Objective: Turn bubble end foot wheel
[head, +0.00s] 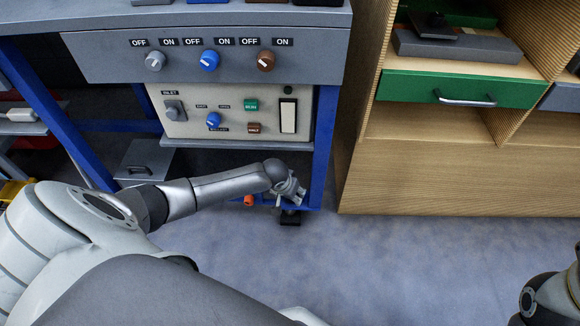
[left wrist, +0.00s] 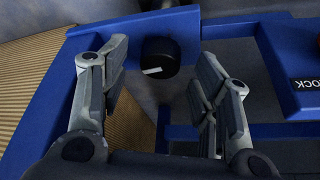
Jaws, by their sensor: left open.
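A black round foot wheel (left wrist: 160,57) with a white mark on its face shows in the left wrist view, at the corner of a blue frame (left wrist: 62,90). In the head view a black foot (head: 290,218) stands on the floor under the workbench's right front leg. My left gripper (head: 291,190) is low beside this leg, just above the foot. In the left wrist view my left gripper (left wrist: 162,62) is open, with one finger on each side of the wheel. I cannot tell whether the fingers touch it. My right gripper is out of view.
The workbench has a panel of knobs (head: 210,61) and a control box (head: 235,112) above my left arm. A wooden cabinet (head: 440,180) with a green drawer (head: 455,91) stands close to the right. An orange part (head: 248,200) is left of the gripper. The floor (head: 400,260) in front is clear.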

